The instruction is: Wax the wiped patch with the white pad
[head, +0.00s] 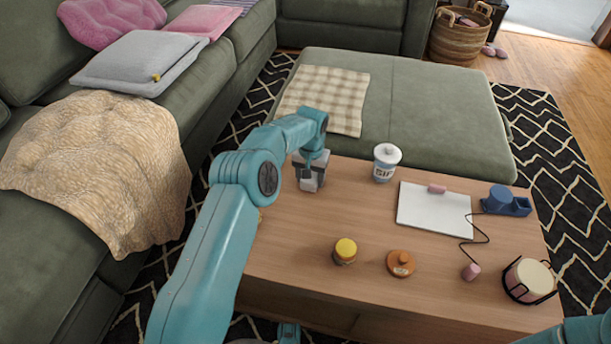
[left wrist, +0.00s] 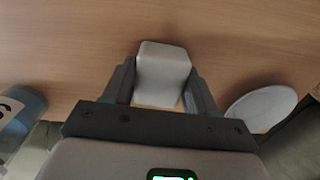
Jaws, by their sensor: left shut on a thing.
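A white block-shaped pad (left wrist: 162,75) sits between the fingers of my left gripper (left wrist: 158,88) in the left wrist view. The fingers are shut on its two sides. In the head view my left gripper (head: 311,174) is over the back left part of the wooden table (head: 300,235), low and close to its top. I cannot tell whether the pad touches the wood. No wiped patch stands out on the bare wood. An orange-brown round tin (head: 401,263) and a yellow-lidded jar (head: 345,252) stand nearer the front. My right gripper is out of view.
A white lettered canister (head: 387,163) stands right of my left gripper. A white board (head: 420,208), blue holder (head: 507,201), corded pink piece (head: 471,271) and cream pot in a black rack (head: 528,280) occupy the right side. Green seating (head: 430,105) borders the table's back.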

